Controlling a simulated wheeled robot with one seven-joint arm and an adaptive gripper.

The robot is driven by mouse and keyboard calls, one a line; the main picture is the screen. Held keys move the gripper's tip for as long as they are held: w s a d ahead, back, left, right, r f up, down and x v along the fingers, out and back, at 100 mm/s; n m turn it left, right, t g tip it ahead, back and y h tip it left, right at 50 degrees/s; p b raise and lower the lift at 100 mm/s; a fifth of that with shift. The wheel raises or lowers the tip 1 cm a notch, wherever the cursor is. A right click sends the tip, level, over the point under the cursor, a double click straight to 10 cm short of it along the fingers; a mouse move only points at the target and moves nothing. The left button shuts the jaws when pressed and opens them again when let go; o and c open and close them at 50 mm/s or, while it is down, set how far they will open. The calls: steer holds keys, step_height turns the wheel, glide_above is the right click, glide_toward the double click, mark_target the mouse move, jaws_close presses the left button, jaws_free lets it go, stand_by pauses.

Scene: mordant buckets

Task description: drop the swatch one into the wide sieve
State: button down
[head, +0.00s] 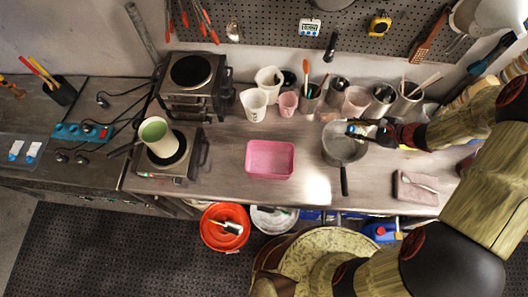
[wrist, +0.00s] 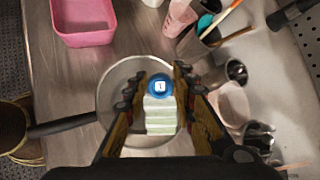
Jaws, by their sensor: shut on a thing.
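The swatch one (wrist: 159,112) is a pale, green-and-white banded piece with a round blue tag marked 1. My gripper (wrist: 160,84) is shut on it, with a finger on each side. The wide sieve (wrist: 111,86) is a round grey metal vessel with a long dark handle. It lies below the swatch in the wrist view, and the swatch overlaps its opening. In the head view the sieve (head: 346,152) stands on the bench, with my gripper (head: 358,131) over its back right part. The height of the swatch above the sieve is hard to tell.
A pink tub (head: 270,172) stands left of the sieve. Several cups and tool holders, including a tall beaker (head: 355,101), line the back close behind it. A folded cloth (head: 416,188) with a spoon lies to the right. Bare bench lies between tub and sieve.

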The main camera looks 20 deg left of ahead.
steer(key=shift+f, duration=0.7)
steer(key=c, duration=1.4)
jaws_free()
steer(key=shift+r, duration=0.1)
steer(key=v, duration=1.2)
